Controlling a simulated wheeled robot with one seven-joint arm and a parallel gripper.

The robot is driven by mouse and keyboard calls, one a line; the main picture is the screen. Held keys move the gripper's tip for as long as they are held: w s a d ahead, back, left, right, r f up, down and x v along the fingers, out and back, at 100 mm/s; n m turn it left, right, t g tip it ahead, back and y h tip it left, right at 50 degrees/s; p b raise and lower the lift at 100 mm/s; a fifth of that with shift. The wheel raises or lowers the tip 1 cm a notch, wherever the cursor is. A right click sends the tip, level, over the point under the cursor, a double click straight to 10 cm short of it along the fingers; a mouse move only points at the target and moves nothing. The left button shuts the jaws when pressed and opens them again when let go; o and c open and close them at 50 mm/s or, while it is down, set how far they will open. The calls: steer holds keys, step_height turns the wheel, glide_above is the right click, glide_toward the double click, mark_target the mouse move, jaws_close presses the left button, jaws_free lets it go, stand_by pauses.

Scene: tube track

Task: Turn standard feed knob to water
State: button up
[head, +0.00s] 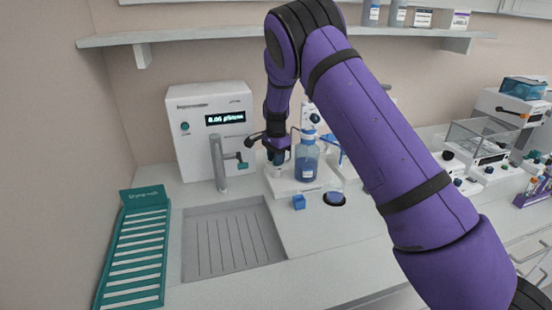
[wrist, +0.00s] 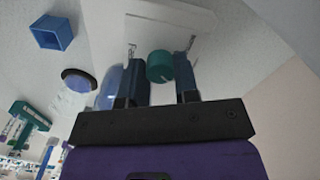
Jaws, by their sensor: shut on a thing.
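My gripper (head: 278,152) reaches down beside the blue-liquid bottle, over a low white base (head: 284,187). In the wrist view a round teal knob (wrist: 160,66) sits between the two fingers of my gripper (wrist: 161,72), and the gripper is shut on it. The blue-liquid bottle (head: 307,163) stands upright just right of the gripper.
A white water unit with a lit display (head: 208,140) and a grey tap (head: 218,166) stand at left. A sink (head: 230,240) and a green drying rack (head: 138,245) lie in front.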

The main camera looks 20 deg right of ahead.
steer(key=shift+m, duration=0.8)
steer(key=o, duration=0.9)
steer(key=shift+r, duration=0.1)
step_height(320, 180, up, 10)
steer(key=shift+r, duration=0.25)
